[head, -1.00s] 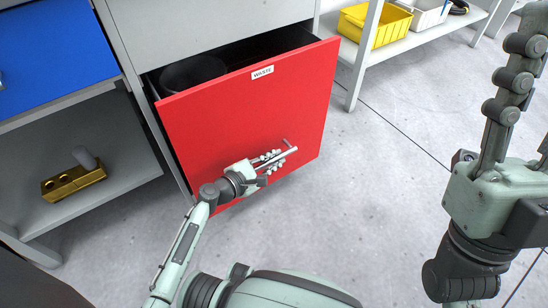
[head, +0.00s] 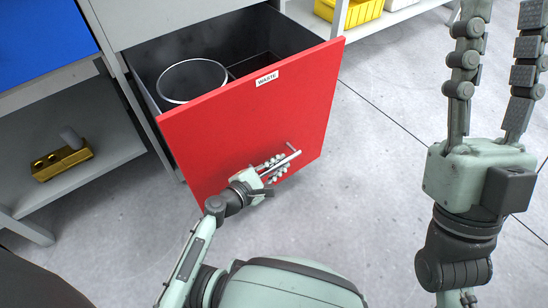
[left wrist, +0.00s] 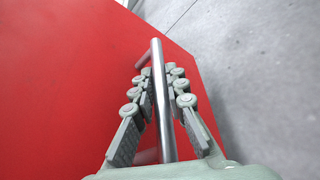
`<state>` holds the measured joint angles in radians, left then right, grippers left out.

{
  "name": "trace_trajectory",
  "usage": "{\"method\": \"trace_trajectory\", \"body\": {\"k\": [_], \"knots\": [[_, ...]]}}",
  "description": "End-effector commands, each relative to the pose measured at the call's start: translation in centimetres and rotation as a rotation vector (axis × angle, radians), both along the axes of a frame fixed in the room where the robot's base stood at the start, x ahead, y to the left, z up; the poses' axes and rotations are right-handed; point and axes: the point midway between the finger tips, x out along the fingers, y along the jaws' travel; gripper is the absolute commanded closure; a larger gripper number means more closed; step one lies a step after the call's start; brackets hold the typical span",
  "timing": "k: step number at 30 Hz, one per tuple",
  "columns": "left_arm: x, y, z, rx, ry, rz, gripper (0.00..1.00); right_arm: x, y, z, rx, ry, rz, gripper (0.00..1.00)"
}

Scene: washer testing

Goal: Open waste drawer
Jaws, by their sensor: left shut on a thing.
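The waste drawer has a red front (head: 235,125) with a white "WASTE" label (head: 267,79) and stands pulled out of the grey cabinet. Inside it a round bin with a light rim (head: 192,80) shows. A metal bar handle (head: 293,154) sits low on the front; in the left wrist view the bar (left wrist: 161,90) runs between the fingers. My left gripper (head: 275,166) is shut on the handle. My right gripper (head: 492,75) is raised at the right, its two fingers apart and upright, holding nothing.
A blue drawer front (head: 40,40) is at the upper left. A brass block (head: 60,163) lies on the lower shelf at left. A shelf with a yellow bin (head: 358,12) stands at the back. Grey floor (head: 385,130) right of the drawer is clear.

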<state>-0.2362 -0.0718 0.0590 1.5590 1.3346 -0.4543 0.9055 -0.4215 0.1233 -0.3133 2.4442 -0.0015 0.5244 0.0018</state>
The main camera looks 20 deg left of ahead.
Motion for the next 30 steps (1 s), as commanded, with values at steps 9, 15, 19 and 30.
{"method": "trace_trajectory", "body": {"k": [9,15,19,30], "knots": [[-0.34,-0.51,0.08,-0.001,-0.001,0.0,1.0,0.15,0.07,-0.13,-0.001,0.013,0.0,0.6],[-0.34,-0.51,0.08,-0.001,-0.001,0.0,1.0,0.16,0.04,0.01,0.002,0.009,-0.001,0.6],[-0.34,-0.51,0.08,-0.001,-0.001,0.0,0.77,0.17,0.01,0.09,0.003,0.006,-0.001,0.6],[-0.4,-0.47,0.03,0.0,0.0,0.0,0.66,0.18,0.05,0.23,0.002,0.001,0.0,0.6]]}}
